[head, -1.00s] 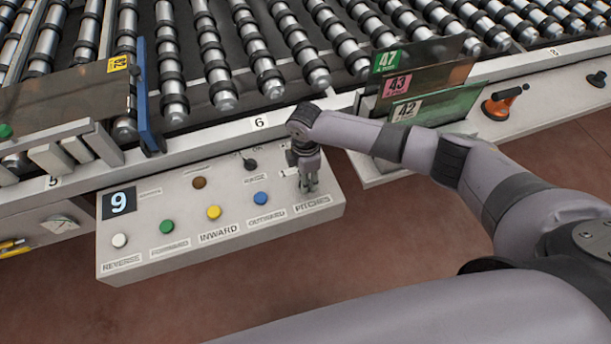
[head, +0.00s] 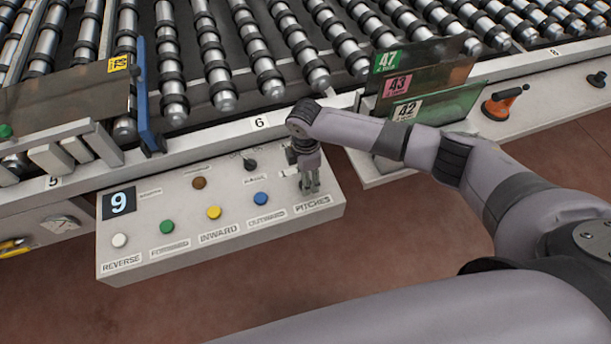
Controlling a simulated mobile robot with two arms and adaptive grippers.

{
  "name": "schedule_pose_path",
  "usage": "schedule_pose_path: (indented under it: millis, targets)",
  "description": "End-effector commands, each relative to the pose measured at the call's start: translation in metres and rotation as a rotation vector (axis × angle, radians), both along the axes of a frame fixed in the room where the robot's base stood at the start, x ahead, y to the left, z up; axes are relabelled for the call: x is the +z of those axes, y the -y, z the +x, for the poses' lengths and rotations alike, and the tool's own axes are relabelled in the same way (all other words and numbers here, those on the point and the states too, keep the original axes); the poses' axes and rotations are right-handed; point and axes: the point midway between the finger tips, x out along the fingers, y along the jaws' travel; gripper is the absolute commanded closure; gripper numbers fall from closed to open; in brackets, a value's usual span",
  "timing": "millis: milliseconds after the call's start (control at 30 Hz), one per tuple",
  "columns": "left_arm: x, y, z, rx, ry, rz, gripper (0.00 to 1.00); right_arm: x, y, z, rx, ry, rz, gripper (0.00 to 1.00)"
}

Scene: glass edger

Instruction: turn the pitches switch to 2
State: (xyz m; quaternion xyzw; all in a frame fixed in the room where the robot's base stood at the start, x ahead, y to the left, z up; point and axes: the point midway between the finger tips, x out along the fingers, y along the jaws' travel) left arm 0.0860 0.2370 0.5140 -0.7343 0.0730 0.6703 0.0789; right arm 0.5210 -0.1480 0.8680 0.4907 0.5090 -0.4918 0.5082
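The control box (head: 183,247) has a PITCHES label (head: 313,202) at its right end. My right gripper (head: 310,190) points down just above that label. It covers the spot where the pitches switch would be, so the switch and its setting are hidden. The fingers look close together, but I cannot tell whether they are shut or hold the switch. A small part of a white marking (head: 287,174) shows left of the gripper. My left gripper is not in view.
The box also carries a black knob (head: 250,164), a brown button (head: 199,183), white, green, yellow and blue buttons, and a display reading 9 (head: 119,202). Rollers lie behind. Glass sheets tagged 47, 43 and 42 (head: 436,106) stand close behind my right forearm.

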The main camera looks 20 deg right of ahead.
Motion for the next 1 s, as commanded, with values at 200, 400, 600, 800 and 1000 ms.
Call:
schedule_pose_path:
  millis: [200,400,600,800,1000]
  targets:
    - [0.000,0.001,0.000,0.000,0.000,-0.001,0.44,0.045,0.000,0.001,0.001,0.005,0.002,0.44]
    - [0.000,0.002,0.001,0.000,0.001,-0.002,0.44,0.085,0.000,0.001,0.000,0.004,0.001,0.44]
    - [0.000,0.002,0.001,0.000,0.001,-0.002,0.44,0.107,0.000,0.001,0.000,0.002,0.000,0.44]
    - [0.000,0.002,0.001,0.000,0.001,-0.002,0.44,0.111,0.000,0.001,-0.001,0.002,0.001,0.44]
    - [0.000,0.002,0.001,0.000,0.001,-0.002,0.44,0.111,0.000,0.001,-0.001,0.002,0.000,0.44]
